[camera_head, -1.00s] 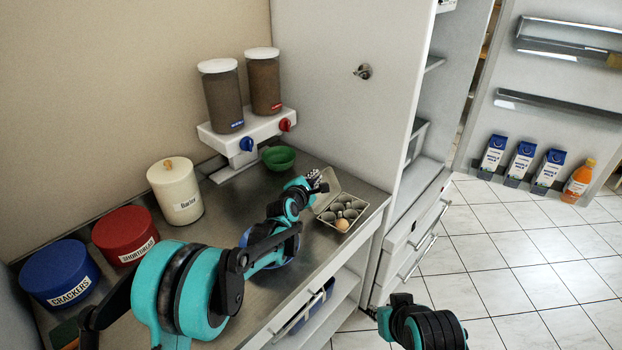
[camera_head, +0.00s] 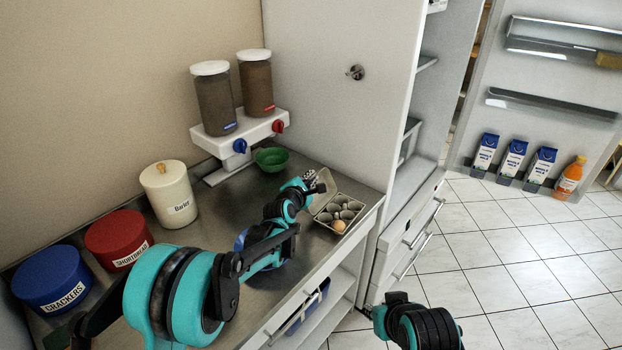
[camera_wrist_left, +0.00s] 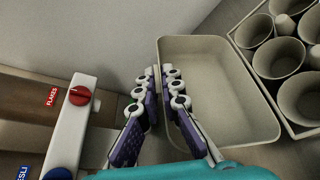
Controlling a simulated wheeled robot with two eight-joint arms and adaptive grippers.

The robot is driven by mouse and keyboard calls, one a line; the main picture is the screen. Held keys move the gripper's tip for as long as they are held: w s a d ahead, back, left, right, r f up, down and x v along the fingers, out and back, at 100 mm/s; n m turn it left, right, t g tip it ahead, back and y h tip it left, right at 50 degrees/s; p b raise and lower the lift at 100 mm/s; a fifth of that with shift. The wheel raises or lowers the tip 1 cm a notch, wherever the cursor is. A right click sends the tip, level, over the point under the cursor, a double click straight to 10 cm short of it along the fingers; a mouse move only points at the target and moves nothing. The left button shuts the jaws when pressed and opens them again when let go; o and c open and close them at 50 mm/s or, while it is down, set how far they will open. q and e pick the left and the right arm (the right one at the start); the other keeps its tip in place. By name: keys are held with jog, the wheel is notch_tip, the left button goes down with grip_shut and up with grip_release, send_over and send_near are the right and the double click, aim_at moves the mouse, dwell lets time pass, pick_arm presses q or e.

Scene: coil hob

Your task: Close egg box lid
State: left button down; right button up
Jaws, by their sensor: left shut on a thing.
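The egg box (camera_head: 352,206) sits near the right front edge of the steel counter. Its grey cup tray holds a brown egg (camera_head: 339,226) in the near corner, and the other cups I can see look empty. The lid (camera_head: 325,190) stands open on the tray's left side; its hollow inside fills the middle of the left wrist view (camera_wrist_left: 215,95), with the cups at right. My left gripper (camera_head: 311,181) is at the lid's far left edge, its purple fingers (camera_wrist_left: 165,85) shut on the lid wall. My right gripper is out of view; only part of that arm shows at the bottom.
A green bowl (camera_head: 272,159) and a cereal dispenser (camera_head: 240,138) stand behind my left gripper. A tall white cabinet side (camera_head: 330,90) rises right behind the egg box. Canisters (camera_head: 116,240) line the left wall. A blue item is partly hidden under my left arm.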

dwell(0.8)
pick_arm(q)
jog(key=c, duration=1.6)
grip_release()
jog(key=shift+c, duration=0.2)
jog(key=shift+s, duration=0.1)
jog(key=v, duration=1.2)
